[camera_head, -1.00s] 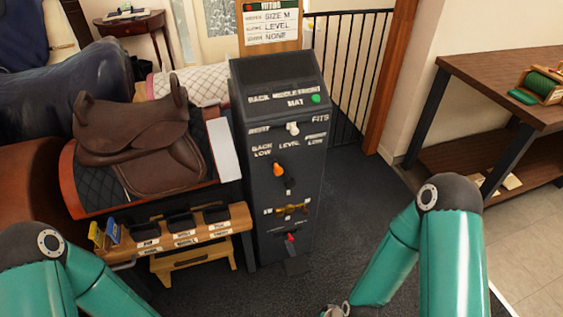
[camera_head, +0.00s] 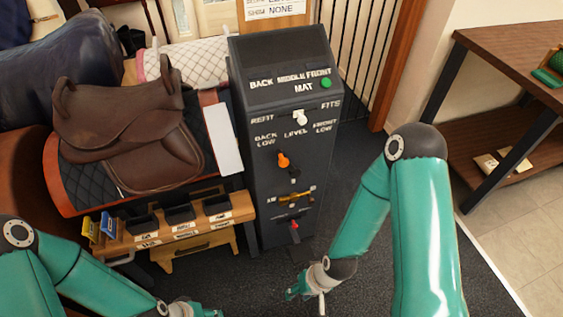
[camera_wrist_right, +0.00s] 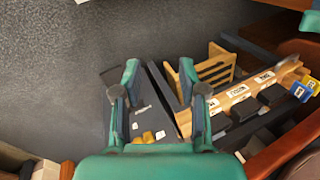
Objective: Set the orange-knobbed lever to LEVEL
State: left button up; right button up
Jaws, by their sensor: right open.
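The orange-knobbed lever (camera_head: 283,160) is on the front of the dark console (camera_head: 263,205), below the labels BACK LOW, LEVEL and FRONT LOW. Its knob leans up and left of its pivot, to the left of the LEVEL label. My right gripper (camera_head: 299,289) is low in front of the console, below and apart from the lever. In the right wrist view its two fingers (camera_wrist_right: 159,80) are spread with nothing between them. My left gripper (camera_head: 200,311) shows only partly at the bottom edge of the head view, so its jaws are unclear.
The console also has a white knob (camera_head: 299,118), a green button (camera_head: 326,83), a yellow handle (camera_head: 295,196) and a red knob (camera_head: 294,225). A brown saddle (camera_head: 135,130) stands left of it, above a wooden tray bench (camera_head: 190,230).

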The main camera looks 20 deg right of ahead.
jog(key=shift+o, duration=0.3)
jog(key=shift+o, duration=1.3)
jog(key=n+t+h+b, duration=0.25)
jog(key=t+b, duration=1.45)
jog(key=b, duration=1.1)
send_near(285, 165)
jog(key=shift+h, duration=0.45)
jog(key=w, duration=0.7)
jog(key=w+a, duration=0.1)
jog(key=w, duration=0.3)
jog(key=shift+f+b, duration=0.15)
jog(key=shift+b, duration=0.2)
